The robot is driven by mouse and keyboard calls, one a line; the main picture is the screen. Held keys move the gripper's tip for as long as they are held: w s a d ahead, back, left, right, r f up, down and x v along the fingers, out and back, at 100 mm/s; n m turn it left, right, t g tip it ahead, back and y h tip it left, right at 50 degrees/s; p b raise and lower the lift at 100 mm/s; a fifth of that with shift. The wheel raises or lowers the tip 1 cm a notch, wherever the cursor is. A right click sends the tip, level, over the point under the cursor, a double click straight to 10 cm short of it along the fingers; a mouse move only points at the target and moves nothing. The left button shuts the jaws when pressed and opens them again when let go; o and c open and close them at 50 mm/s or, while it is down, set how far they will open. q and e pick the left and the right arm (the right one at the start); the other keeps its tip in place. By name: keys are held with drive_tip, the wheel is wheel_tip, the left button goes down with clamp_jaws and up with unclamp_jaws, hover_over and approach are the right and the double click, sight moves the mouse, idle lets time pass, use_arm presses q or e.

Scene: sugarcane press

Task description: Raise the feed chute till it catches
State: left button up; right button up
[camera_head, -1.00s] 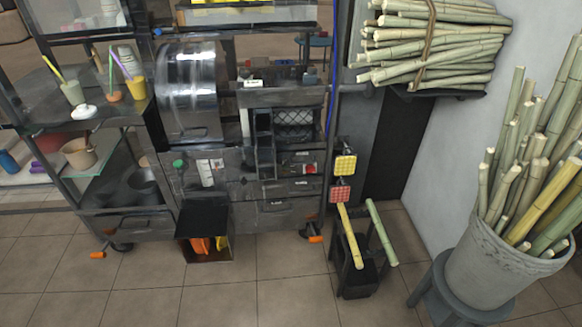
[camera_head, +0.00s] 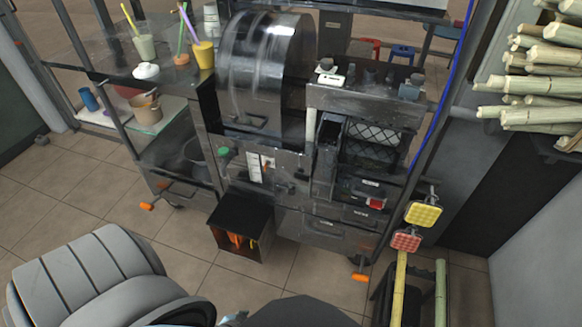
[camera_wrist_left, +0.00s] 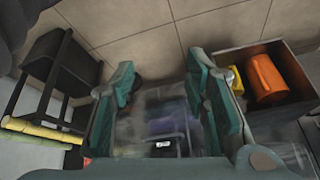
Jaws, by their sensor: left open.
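The press is a dark metal machine with a shiny drum (camera_head: 262,65) at its upper left. A narrow black upright channel (camera_head: 326,150), which looks like the feed chute, stands beside a mesh-fronted opening (camera_head: 372,145); I cannot tell for certain that it is the chute. My left gripper (camera_wrist_left: 160,88) shows in the left wrist view, its two teal fingers wide apart with nothing gripped. Beyond the fingers is a blurred dark surface with a small white label (camera_wrist_left: 162,145). The head view shows no fingers of mine. My right gripper is in no view.
An open black bin (camera_head: 241,230) with orange things stands below the press; it also shows in the wrist view (camera_wrist_left: 287,62). A black rack (camera_wrist_left: 50,85) holds cane (camera_wrist_left: 40,132). Cane bundles (camera_head: 540,85) sit upper right. Floor tiles (camera_head: 100,200) are clear at left.

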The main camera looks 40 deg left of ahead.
use_arm(q)
drive_tip(key=w+a+t+b, duration=0.3)
drive_tip(key=w+t+b, duration=0.15)
drive_tip(key=w, duration=0.75)
drive_tip(key=n+t+y+b, duration=0.4)
drive_tip(key=t+y+b, duration=0.1)
drive_tip(key=t+b, duration=0.2)
approach(291, 193)
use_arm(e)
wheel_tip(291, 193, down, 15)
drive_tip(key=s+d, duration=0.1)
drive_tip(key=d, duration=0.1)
use_arm(q)
drive_tip(key=b+x, duration=0.2)
drive_tip(key=x, duration=0.1)
drive_tip(key=b+x, duration=0.1)
drive_tip(key=shift+w+a+f, duration=0.2)
drive_tip(key=shift+w+f, duration=0.1)
drive_tip(key=shift+w, duration=0.05)
drive_tip(key=b+x, duration=0.2)
drive_tip(key=x, duration=0.2)
drive_tip(key=shift+w, duration=0.15)
drive_tip(key=shift+w+a+r, duration=0.1)
drive_tip(key=shift+w+r, duration=0.1)
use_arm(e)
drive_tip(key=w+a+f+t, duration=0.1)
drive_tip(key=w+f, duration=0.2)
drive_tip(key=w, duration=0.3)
use_arm(q)
clamp_jaws()
